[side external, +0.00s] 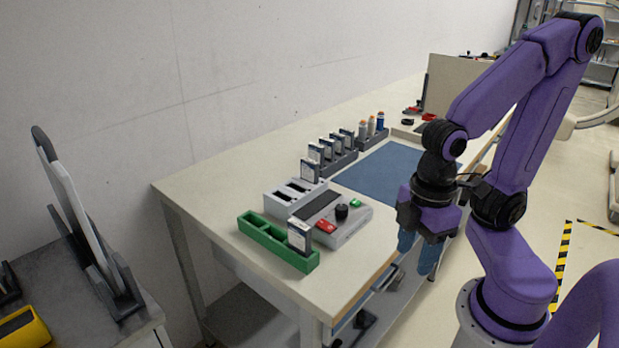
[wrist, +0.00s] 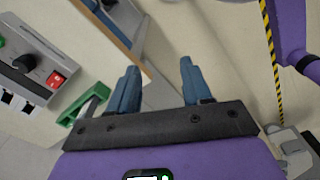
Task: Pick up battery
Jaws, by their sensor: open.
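Upright flat batteries with dark and pale faces show in the side view. Several stand in a dark rack (side external: 342,163). One battery (side external: 309,171) stands at the back end of the grey charger (side external: 277,207), and another battery (side external: 299,237) stands in the right end of the green tray (side external: 263,232). My gripper (side external: 419,250) is open and empty, fingers down, beside the front edge of the bench, apart from all batteries.
A grey control box (side external: 336,219) with a black knob and red switch stands beside the green tray. A blue mat (side external: 384,172) lies flat on the bench (side external: 225,163). Small cylinders (side external: 371,126) stand in a rack behind. A board (side external: 455,84) rises at the far end.

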